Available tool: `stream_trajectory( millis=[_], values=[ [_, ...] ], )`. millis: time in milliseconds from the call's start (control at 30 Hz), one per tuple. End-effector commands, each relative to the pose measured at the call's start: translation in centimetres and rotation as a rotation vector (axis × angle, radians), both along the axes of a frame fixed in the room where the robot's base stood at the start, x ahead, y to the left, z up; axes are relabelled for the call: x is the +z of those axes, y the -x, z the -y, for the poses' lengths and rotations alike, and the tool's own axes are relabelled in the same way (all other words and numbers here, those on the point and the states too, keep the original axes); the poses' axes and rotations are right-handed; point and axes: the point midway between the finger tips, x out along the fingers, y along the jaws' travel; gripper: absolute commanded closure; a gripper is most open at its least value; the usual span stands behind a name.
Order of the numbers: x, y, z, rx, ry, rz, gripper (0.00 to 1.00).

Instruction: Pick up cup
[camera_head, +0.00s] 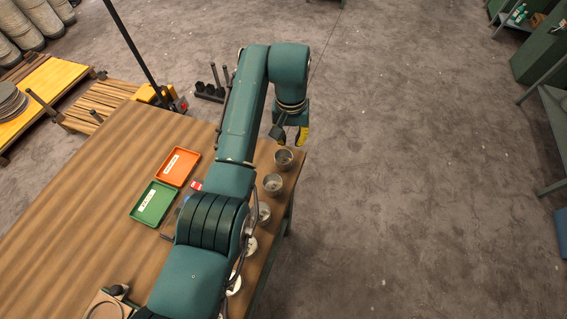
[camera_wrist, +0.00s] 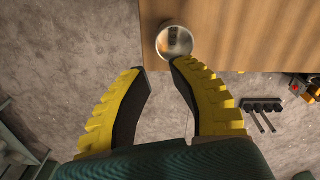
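Several metal cups stand in a row along the right edge of the wooden table (camera_head: 85,185). The farthest cup (camera_head: 284,159) is at the table's far right corner, and the second cup (camera_head: 273,184) is nearer along the same edge. My gripper (camera_head: 290,140) is above and just beyond the far corner. In the wrist view my gripper (camera_wrist: 160,68) is open and empty. A round cup (camera_wrist: 174,42) shows just past the tip of its right finger, near the table corner. Nearer cups are partly hidden by my arm.
An orange tray (camera_head: 179,167) and a green tray (camera_head: 154,204) lie on the table left of my arm. A dark rack with upright posts (camera_head: 212,90) stands beyond the table. Open floor (camera_head: 420,170) lies to the right, with shelving (camera_head: 545,60) at the far right.

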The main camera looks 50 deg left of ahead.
Motion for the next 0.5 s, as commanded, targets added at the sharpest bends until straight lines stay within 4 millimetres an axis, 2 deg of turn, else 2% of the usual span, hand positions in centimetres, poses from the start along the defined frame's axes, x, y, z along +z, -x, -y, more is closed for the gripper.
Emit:
stream_trajectory(
  millis=[33, 100, 200, 367, 500],
  values=[
    [-1.6, 0.0, 0.1, -0.001, 0.002, -0.002, 0.78],
    [-3.2, 0.0, 0.1, -0.001, 0.001, -0.001, 0.78],
    [-4.8, -0.1, 0.1, -0.001, 0.000, 0.000, 0.78],
    [-6.5, -0.2, 0.1, -0.002, -0.001, 0.001, 0.78],
    [-9.1, -0.6, 0.0, -0.002, 0.000, 0.000, 0.78]
  ],
)
